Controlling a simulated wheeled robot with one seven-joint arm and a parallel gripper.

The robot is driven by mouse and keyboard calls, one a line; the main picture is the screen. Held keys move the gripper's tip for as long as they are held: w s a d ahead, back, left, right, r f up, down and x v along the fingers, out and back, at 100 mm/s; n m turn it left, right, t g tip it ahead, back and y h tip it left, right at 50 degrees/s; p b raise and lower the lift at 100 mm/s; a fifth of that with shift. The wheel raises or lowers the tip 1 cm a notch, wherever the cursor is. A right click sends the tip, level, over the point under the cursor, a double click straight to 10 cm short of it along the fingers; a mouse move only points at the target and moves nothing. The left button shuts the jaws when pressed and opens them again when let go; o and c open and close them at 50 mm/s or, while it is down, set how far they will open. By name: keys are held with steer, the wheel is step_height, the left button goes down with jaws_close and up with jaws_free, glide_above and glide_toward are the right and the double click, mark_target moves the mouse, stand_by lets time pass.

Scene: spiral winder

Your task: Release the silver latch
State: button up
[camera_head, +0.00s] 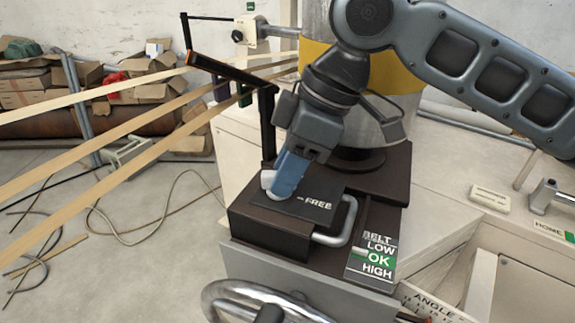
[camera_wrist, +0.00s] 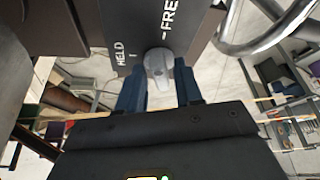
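The silver latch (camera_wrist: 159,64) is a small rounded knob with a short lever, on a dark plate marked HELD and FREE. In the wrist view its lever points down the picture, away from the FREE mark. My gripper (camera_wrist: 158,76) has its blue fingers one on each side of the latch, with thin gaps seeming to show; firm contact cannot be told. In the head view my gripper (camera_head: 283,190) reaches down to the left part of the dark box (camera_head: 262,237). There it mostly hides the latch and covers the HELD mark; FREE stays readable.
A BELT gauge (camera_head: 376,256) reading LOW, OK, HIGH lies to the right. A handwheel (camera_head: 262,300) is in front. Pale strips (camera_head: 120,130) run in from the left.

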jaws_close()
steer(key=shift+r+p, duration=0.1)
steer(key=shift+p, duration=0.2)
steer(key=shift+s+r+m+t+p, duration=0.15)
steer(key=shift+m+t+p, duration=0.25)
steer(key=shift+m+p, duration=0.5)
steer(key=shift+f+m+t+p, duration=0.25)
steer(key=shift+m+t+p, duration=0.2)
steer(key=shift+m, duration=0.75)
steer(key=shift+h, duration=0.3)
steer(key=shift+o, duration=0.9)
jaws_free()
steer(key=shift+s, duration=0.1)
